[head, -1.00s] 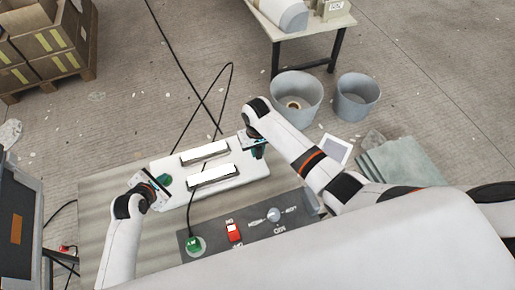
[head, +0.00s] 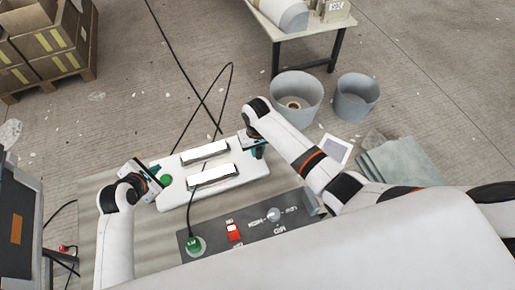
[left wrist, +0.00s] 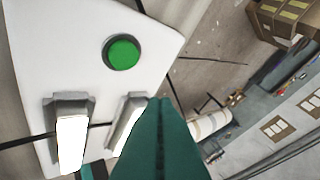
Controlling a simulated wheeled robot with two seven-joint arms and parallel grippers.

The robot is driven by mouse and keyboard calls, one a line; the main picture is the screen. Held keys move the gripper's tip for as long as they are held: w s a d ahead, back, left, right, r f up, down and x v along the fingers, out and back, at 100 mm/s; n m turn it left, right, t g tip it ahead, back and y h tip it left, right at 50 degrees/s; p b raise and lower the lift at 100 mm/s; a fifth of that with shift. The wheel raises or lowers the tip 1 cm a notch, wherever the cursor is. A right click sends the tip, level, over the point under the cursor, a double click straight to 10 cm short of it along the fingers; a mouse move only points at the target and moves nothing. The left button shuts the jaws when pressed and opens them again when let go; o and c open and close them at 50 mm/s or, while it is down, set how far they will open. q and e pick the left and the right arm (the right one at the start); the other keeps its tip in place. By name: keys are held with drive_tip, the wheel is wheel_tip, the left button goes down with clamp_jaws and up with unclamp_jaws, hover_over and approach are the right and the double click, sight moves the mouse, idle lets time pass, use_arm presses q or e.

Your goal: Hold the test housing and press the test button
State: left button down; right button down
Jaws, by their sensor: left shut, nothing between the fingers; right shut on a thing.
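The test housing (head: 225,178) is a white slab with two raised white bars, lying on the striped mat in the head view. Its green round test button (head: 166,180) is at the left end; it also shows in the left wrist view (left wrist: 123,53). My left gripper (head: 155,171) is shut and empty, close by the button at the housing's left end. In the left wrist view its teal fingers (left wrist: 160,110) are together, with the button uncovered. My right gripper (head: 256,148) is shut on the housing's right end; its fingertips are partly hidden by the arm.
A dark control panel (head: 260,232) with a red switch (head: 233,231), a knob (head: 273,214) and a green plug (head: 195,246) lies in front of the housing. A black cable crosses the housing. Grey buckets (head: 296,98) and a table (head: 300,30) stand behind.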

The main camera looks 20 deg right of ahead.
use_arm(q)
drive_tip(key=shift+r, duration=0.1)
use_arm(e)
drive_tip(key=c, duration=1.2)
unclamp_jaws()
